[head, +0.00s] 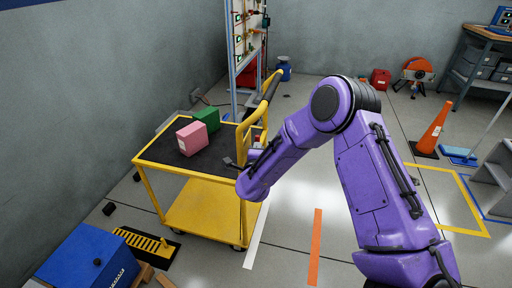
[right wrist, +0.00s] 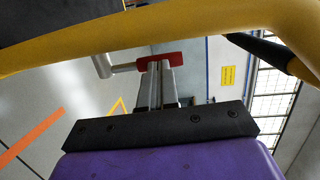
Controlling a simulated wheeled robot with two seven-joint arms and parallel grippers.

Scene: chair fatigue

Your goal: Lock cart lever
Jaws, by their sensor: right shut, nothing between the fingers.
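The yellow cart (head: 190,178) stands at left centre in the head view, with a dark top. My right arm reaches to its handle end, and my right gripper (head: 236,163) is mostly hidden there behind my wrist. In the right wrist view, my right gripper (right wrist: 158,82) is shut and empty. A red piece (right wrist: 180,59), which looks like the cart lever, lies at its fingertips, with a grey metal cylinder (right wrist: 102,66) to its left. I cannot tell whether the fingers touch the red piece. The yellow cart frame (right wrist: 185,24) crosses above them. My left gripper is not in view.
A pink box (head: 192,139) and a green box (head: 207,119) sit on the cart top. A blue box (head: 88,262) stands at the lower left. An orange cone (head: 433,130) stands at the right. The floor between the cart and cone is mostly clear.

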